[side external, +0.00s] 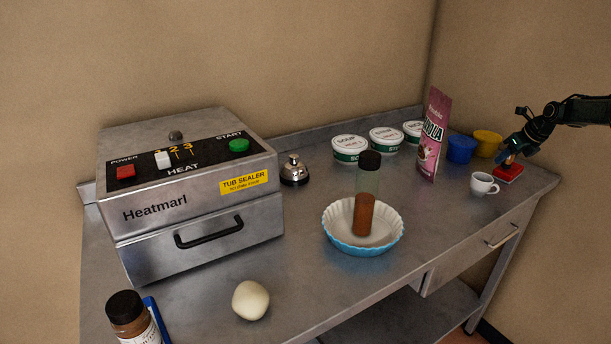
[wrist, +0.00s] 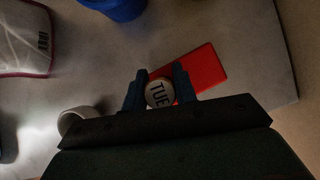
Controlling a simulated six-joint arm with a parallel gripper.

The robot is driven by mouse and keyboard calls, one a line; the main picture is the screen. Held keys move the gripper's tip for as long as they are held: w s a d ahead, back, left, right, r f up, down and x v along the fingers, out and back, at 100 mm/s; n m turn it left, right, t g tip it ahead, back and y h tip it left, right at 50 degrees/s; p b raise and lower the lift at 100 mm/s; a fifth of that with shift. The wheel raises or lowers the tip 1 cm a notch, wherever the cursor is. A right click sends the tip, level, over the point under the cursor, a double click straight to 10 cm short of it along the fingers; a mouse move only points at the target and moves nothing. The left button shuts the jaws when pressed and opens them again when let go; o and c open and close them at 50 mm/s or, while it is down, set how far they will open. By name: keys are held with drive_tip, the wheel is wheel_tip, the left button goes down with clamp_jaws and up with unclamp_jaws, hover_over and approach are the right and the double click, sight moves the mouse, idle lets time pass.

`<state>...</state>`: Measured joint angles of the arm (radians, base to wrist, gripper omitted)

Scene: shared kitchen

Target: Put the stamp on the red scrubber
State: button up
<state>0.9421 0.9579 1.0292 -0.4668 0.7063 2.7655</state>
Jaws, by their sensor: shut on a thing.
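The red scrubber (side external: 512,174) lies flat at the far right end of the steel table; it also shows in the wrist view (wrist: 207,66). My gripper (side external: 508,160) is low at the scrubber's left part. In the wrist view its two fingers (wrist: 159,92) are shut on the stamp (wrist: 157,94), whose round pale top reads "TUE". The stamp overlaps the scrubber's near left end in that view. The fingers hide the stamp's lower part, so I cannot tell whether it touches the scrubber.
A white cup (side external: 483,184) stands just left of the scrubber. A blue tub (side external: 461,149), a yellow tub (side external: 487,143) and a pink granola bag (side external: 433,135) stand behind and left. The table's right edge (side external: 548,181) is close. A fluted bowl (side external: 362,246) stands mid-table.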

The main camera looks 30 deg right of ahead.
drive_tip(key=shift+f, duration=0.3)
drive_tip(key=shift+f, duration=0.15)
drive_tip(key=o, duration=1)
drive_tip(key=v, duration=1.2)
drive_tip(key=shift+w+r, duration=0.1)
drive_tip(key=shift+r, duration=0.15)
